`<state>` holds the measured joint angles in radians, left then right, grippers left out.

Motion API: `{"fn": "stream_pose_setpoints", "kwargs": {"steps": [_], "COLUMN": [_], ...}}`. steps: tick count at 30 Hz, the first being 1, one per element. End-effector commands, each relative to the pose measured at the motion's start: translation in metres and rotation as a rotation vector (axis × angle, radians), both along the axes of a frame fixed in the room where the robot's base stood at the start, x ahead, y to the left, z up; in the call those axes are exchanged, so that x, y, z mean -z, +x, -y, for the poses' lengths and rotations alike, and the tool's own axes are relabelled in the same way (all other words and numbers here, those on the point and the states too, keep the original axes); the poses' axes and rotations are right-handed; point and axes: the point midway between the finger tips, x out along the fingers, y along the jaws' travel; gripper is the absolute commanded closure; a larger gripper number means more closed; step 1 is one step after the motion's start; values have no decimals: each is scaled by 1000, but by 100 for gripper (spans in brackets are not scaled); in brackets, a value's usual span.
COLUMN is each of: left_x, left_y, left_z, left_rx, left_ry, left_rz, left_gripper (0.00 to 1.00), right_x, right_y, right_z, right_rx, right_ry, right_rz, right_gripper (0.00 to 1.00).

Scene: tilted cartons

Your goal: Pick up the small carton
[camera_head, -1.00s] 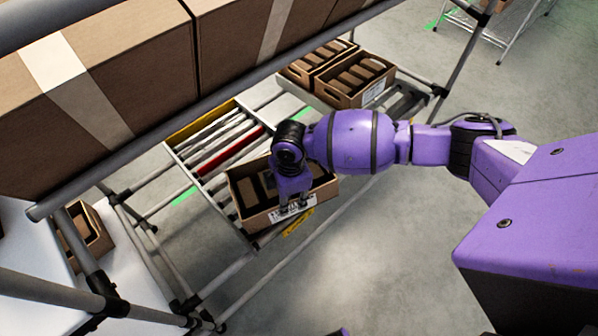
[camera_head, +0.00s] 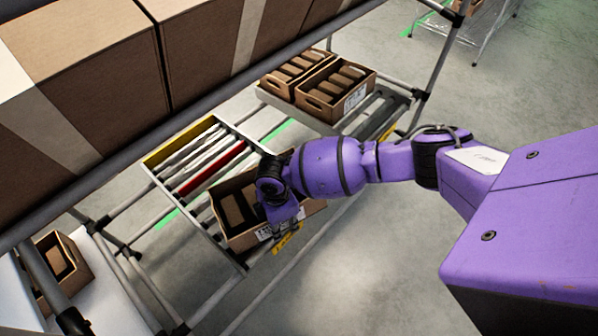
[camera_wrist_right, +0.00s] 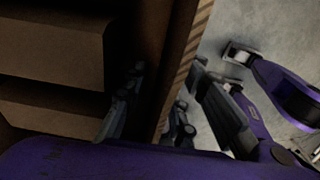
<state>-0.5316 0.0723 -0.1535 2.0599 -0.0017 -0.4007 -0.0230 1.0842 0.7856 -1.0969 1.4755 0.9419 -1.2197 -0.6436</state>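The small carton (camera_head: 231,240) is an open brown box with dark brown items inside and a white label on its front wall. It sits tilted at the lower end of the sloped rack in the head view. My right gripper (camera_head: 282,222) is over its front wall. In the right wrist view, the fingers of the right gripper (camera_wrist_right: 164,100) straddle the carton's wall (camera_wrist_right: 183,60), one inside and one outside. They stand apart, with a dark gap on the inner side; firm contact is not visible. My left gripper is not in view.
Two similar cartons (camera_head: 335,88) stand on the rack behind. Large taped boxes (camera_head: 90,75) rest on an upper shelf at top left, with a metal rail (camera_head: 200,108) along its edge. Another small carton (camera_head: 62,262) is at lower left. Grey floor (camera_head: 370,250) is open in front.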

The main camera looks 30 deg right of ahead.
Motion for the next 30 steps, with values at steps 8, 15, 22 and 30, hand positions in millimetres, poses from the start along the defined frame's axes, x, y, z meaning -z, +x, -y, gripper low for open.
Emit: {"fn": "stream_pose_setpoints", "kwargs": {"steps": [8, 15, 22, 30], "left_x": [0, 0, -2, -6], "left_y": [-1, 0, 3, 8], "left_z": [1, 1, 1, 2], "left_rx": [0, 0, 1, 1], "left_ry": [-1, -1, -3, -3], "left_rz": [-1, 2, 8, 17], "left_gripper": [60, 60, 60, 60], "right_x": [-3, -3, -3, -19], "right_y": [3, 3, 4, 5], "right_z": [-1, -1, -2, -2], "right_rx": [-2, -2, -2, -2], "right_ry": [1, 1, 2, 3], "right_rz": [6, 5, 6, 8], "right_gripper": [91, 100, 100, 100]}}
